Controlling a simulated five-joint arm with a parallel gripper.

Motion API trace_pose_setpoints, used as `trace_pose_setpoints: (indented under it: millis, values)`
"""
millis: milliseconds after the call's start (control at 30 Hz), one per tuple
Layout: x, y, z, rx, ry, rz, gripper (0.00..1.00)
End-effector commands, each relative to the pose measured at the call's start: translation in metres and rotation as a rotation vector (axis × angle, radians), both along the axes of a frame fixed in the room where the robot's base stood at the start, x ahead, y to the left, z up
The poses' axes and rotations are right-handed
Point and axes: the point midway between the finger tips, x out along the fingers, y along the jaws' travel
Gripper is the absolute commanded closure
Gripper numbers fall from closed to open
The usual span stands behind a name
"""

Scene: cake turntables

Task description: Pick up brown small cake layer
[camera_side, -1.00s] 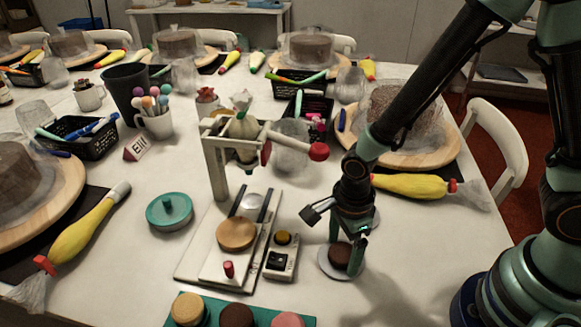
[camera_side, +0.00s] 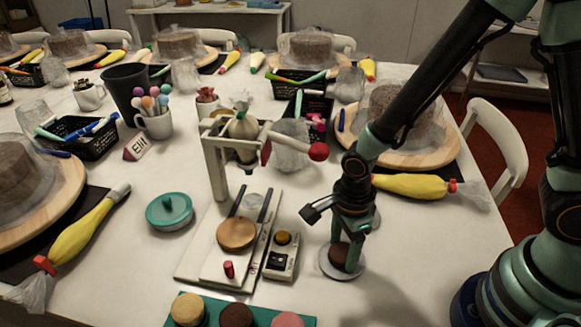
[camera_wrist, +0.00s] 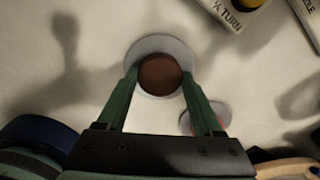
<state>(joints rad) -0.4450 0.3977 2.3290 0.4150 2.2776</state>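The brown small cake layer (camera_side: 339,257) is a dark round disc on a pale round plate (camera_side: 327,267), right of the central stand. The wrist view shows the cake layer (camera_wrist: 160,75) from above, with the pale plate (camera_wrist: 160,42) around it. My gripper (camera_side: 345,256) points down, its green fingers on either side of the cake layer. In the wrist view, my gripper (camera_wrist: 160,77) has both fingertips against the cake's sides, so it looks shut on it. The cake is at plate level; I see no clear gap beneath it.
A control box (camera_side: 282,255) and the white stand (camera_side: 214,165) with a wooden disc (camera_side: 237,233) are close on the left. A teal tray (camera_side: 262,314) with several small cakes lies in front. A yellow piping bag (camera_side: 410,185) lies behind right.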

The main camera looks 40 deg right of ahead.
Motion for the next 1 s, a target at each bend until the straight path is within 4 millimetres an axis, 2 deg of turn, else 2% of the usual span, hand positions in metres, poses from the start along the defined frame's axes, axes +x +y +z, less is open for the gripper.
trace_pose_setpoints:
  millis: [267, 1000]
  values:
    - [0.000, 0.000, 0.002, 0.001, -0.001, 0.000, 0.59]
    - [0.001, 0.000, 0.054, 0.001, -0.002, 0.000, 0.59]
